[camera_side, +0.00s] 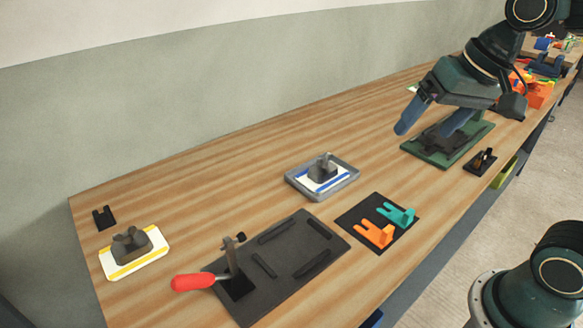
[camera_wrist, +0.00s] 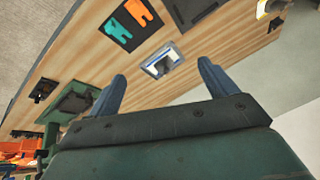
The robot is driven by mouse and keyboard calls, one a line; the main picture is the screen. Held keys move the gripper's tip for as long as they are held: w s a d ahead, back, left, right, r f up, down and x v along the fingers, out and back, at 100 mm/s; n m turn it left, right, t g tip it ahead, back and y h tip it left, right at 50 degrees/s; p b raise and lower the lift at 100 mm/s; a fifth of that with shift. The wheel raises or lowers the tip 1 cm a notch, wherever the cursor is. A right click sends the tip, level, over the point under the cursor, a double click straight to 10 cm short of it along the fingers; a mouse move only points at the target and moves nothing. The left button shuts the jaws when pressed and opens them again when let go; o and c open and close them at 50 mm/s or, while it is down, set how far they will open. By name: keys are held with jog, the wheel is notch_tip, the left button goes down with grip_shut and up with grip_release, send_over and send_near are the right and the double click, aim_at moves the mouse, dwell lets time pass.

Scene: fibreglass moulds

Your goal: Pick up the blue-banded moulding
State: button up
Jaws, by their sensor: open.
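The blue-banded moulding (camera_side: 316,183) is a white plate with blue bands and a dark grey block on top. It sits in a shallow grey tray (camera_side: 293,184) near the middle of the table. The moulding also shows in the wrist view (camera_wrist: 160,63), beyond and between my fingertips. My gripper (camera_side: 432,122) is up at the right of the side view, over the green-based fixture, well apart from the moulding. Its two blue fingers are spread, with nothing between them, as the wrist view (camera_wrist: 163,80) also shows.
A yellow-banded moulding (camera_side: 134,254) lies at the left. A dark plate (camera_side: 300,262) carries a red-handled clamp (camera_side: 193,282). A black mat (camera_side: 356,217) holds orange and teal pieces. A green-based fixture (camera_side: 427,155) and a small black bracket (camera_side: 481,161) stand at the right. Bare wood lies behind the tray.

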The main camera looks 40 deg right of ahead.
jog(key=w+d+m+g+y, duration=0.1)
jog(key=w+m, duration=0.4)
jog(key=w, duration=0.4)
jog(key=m+g+y, duration=0.2)
jog(key=m, duration=1.1)
send_over(324, 161)
jog(key=s+d, duration=0.2)
jog(key=d, duration=0.2)
notch_tip(324, 161, down, 14)
jog(key=shift+w+f+y, duration=0.2)
jog(key=shift+w+y, duration=0.05)
jog(key=shift+y, duration=0.05)
jog(key=shift+x, duration=4.25)
jog(key=shift+f, duration=0.2)
jog(key=shift+x, duration=2.45)
jog(key=shift+d, duration=0.1)
